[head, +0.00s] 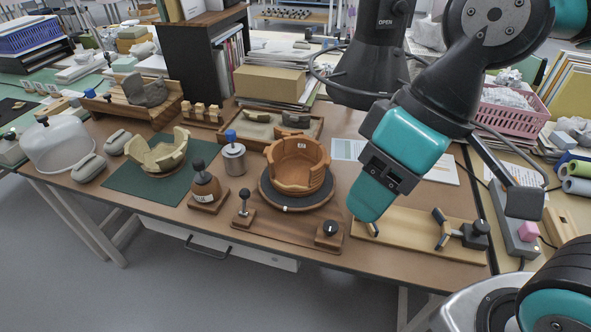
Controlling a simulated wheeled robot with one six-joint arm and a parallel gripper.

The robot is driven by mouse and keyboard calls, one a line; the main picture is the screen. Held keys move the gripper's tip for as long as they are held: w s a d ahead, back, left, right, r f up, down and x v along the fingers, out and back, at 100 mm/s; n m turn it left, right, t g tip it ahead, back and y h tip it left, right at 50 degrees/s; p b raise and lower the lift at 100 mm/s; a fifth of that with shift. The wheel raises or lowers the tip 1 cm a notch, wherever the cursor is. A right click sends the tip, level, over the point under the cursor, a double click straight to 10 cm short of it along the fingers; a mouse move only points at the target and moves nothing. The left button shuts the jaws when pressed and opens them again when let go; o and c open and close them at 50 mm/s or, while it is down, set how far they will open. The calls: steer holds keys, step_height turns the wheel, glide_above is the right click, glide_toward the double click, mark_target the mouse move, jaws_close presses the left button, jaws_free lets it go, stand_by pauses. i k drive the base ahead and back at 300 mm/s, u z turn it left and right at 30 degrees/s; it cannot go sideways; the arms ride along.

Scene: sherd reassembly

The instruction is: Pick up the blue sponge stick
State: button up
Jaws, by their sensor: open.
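The blue sponge stick (231,136) stands upright with its small blue head above a silver metal jar (234,160), left of the middle of the table. Its lower part is hidden in the jar. My gripper (372,202) is open, with nothing seen in it, pointing down over the table. It is well to the right of the stick, right of the terracotta bowl and apart from both.
A terracotta bowl of joined sherds (297,160) stands on a dark turntable (290,205) right of the jar. A brown bottle with a black knob (204,184) stands close in front. A wooden sherd tray (262,117) lies behind. A wooden clamp board (410,232) lies right.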

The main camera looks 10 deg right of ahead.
mark_target(234, 149)
steer(key=u, duration=1.75)
steer(key=i, duration=1.7)
steer(key=z, duration=2)
